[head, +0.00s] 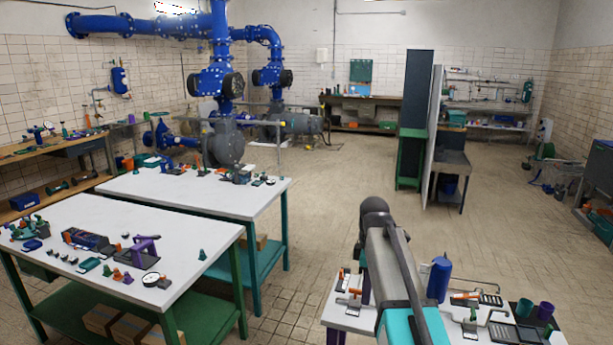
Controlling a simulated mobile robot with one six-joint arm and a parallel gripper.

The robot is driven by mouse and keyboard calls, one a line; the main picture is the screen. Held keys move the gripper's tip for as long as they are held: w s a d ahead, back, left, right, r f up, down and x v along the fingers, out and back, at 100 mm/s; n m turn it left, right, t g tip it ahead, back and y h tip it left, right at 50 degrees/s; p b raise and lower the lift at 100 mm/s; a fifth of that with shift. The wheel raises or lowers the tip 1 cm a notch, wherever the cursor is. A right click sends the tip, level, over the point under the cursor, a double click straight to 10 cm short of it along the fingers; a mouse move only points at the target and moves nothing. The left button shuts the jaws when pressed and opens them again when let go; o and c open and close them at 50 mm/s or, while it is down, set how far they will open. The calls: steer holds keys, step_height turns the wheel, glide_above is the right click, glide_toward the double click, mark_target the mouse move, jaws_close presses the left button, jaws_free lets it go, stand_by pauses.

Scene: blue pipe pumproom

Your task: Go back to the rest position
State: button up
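The task names no object, only the rest position of my arm. My arm rises from the bottom edge, right of centre, in the head view. Its grey and teal link and a dark rounded joint show in front of the right-hand white table (348,321). My gripper's fingers do not show, so I cannot see whether they hold anything. My arm hides part of that table.
Two white tables, the near one (190,262) and the far one (255,191), carry fittings.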

steer(key=s+f+g, duration=0.2)
steer(key=s+f, duration=0.3)
steer(key=f, duration=0.5)
steer(key=s+f+m+g, duration=0.1)
steer(key=s+f, duration=0.5)
steer(key=f, duration=0.4)
steer(key=s+f+g, duration=0.2)
steer(key=s+f, duration=0.3)
steer(key=f, duration=0.6)
steer(key=s+f+m, duration=0.7)
steer(key=s+f, duration=0.2)
steer(key=s, duration=0.4)
steer(key=s+f+m+b, duration=0.1)
steer(key=s+f+m, duration=0.5)
steer(key=s+f, duration=0.4)
steer(key=s, duration=0.3)
steer(key=shift+f+m, duration=0.15)
steer(key=shift+m, duration=0.25)
steer(key=shift+d, duration=0.1)
